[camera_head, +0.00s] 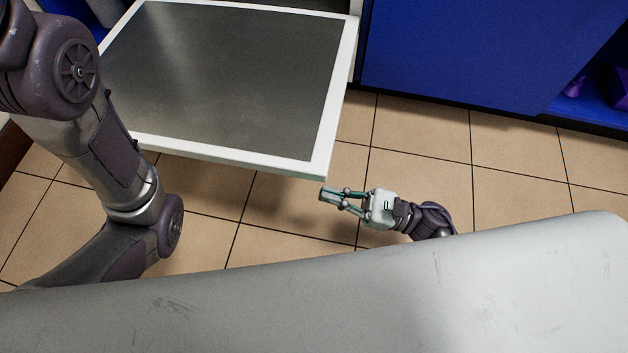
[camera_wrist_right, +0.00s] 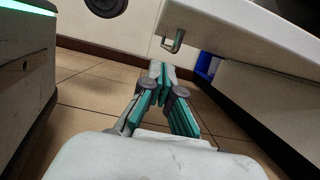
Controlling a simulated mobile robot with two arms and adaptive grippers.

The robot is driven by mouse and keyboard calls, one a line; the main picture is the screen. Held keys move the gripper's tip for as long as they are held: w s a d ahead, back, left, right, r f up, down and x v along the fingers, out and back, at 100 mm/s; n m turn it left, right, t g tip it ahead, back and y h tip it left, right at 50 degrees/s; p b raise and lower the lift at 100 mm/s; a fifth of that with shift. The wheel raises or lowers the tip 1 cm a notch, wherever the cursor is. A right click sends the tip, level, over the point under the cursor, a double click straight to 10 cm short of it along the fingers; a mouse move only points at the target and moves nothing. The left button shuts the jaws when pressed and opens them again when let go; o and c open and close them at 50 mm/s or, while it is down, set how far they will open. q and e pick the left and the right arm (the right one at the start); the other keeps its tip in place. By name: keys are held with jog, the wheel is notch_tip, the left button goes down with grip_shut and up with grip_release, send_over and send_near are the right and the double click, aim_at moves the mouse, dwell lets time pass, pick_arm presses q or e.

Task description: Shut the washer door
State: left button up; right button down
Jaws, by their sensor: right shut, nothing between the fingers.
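The washer door (camera_head: 325,140) is a white-framed panel with a dark grey inner face. It lies folded down, flat and open, at the upper left of the head view. My right gripper (camera_head: 328,195) is shut and empty, just off the door's near right corner, and I see no contact. In the right wrist view, my right gripper (camera_wrist_right: 160,78) points ahead, and the white door (camera_wrist_right: 245,25) spans the upper right. A small metal handle (camera_wrist_right: 173,42) hangs from it, above and right of the fingertips. My left gripper is not in view.
Blue cabinet fronts (camera_head: 450,50) stand to the right of the door, with an open blue shelf at the far right. The tiled floor (camera_head: 420,135) is clear between the door and the cabinets. My left arm passes close to the door's left side.

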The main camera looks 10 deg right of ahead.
jog(key=w+a+r+b, duration=0.1)
jog(key=a+r+b, duration=0.1)
jog(key=r, duration=0.3)
jog(key=shift+w+a, duration=0.15)
jog(key=shift+a, duration=0.6)
